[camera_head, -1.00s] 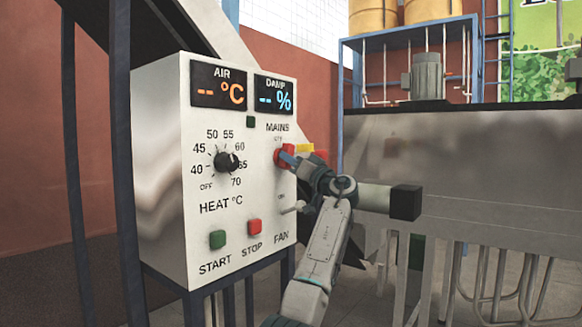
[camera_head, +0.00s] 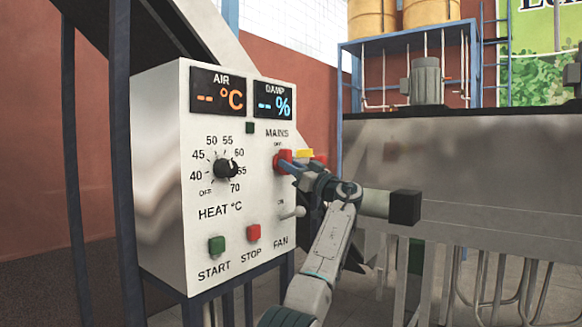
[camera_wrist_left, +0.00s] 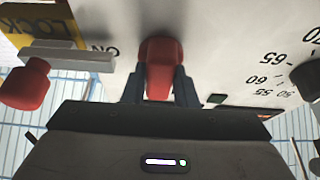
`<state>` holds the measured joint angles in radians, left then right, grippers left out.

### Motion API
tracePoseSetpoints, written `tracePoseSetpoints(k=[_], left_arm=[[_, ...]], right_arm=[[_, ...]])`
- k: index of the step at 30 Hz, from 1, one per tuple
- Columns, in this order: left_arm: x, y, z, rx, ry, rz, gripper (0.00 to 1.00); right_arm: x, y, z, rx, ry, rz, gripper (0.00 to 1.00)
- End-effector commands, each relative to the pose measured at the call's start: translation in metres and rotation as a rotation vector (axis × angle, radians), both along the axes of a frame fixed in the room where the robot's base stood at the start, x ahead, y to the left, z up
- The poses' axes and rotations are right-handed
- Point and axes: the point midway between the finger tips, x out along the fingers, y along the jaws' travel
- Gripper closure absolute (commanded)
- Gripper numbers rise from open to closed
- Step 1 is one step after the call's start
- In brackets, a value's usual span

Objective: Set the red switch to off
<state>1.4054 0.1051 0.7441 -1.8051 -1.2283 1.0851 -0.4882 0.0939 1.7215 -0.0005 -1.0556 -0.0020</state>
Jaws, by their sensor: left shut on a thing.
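The red switch (camera_head: 283,158) is on the white control panel under the MAINS label, on the panel's right side. My left gripper (camera_head: 288,165) reaches it from the right. In the left wrist view, the red switch (camera_wrist_left: 160,66) sits between the two dark fingers of my left gripper (camera_wrist_left: 160,90), which are shut on it. The fingers partly hide its sides, and the head view does not show clearly which way it points. An ON mark shows upside down beside it in the wrist view. My right gripper is not in view.
A yellow lock plate (camera_wrist_left: 30,30) and a red knob-like part (camera_wrist_left: 25,84) are close beside the switch. The panel also has a black heat dial (camera_head: 226,167), a green start button (camera_head: 217,245), a red stop button (camera_head: 253,232) and a fan lever (camera_head: 293,212).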

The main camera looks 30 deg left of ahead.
Motion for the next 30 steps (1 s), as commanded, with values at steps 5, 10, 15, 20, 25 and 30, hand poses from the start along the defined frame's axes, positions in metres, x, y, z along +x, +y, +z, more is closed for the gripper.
tracePoseSetpoints(k=[5,10,15,20,25,30], left_arm=[[0.0,0.0,-0.001,-0.001,-0.001,0.0,0.69],[0.0,0.0,0.0,-0.001,0.0,0.0,0.53],[0.0,0.0,0.0,-0.001,0.0,0.0,0.53],[0.0,-0.01,-0.006,0.0,0.0,-0.002,0.53],[-0.002,-0.04,-0.02,-0.001,0.001,-0.004,0.53],[-0.004,-0.071,-0.032,-0.001,0.0,-0.003,0.53]], right_arm=[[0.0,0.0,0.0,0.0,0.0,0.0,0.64],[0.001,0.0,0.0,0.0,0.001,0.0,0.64],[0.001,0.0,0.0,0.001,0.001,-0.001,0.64],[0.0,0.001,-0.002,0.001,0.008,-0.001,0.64],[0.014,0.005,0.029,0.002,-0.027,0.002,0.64],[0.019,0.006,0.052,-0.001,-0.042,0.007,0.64]])
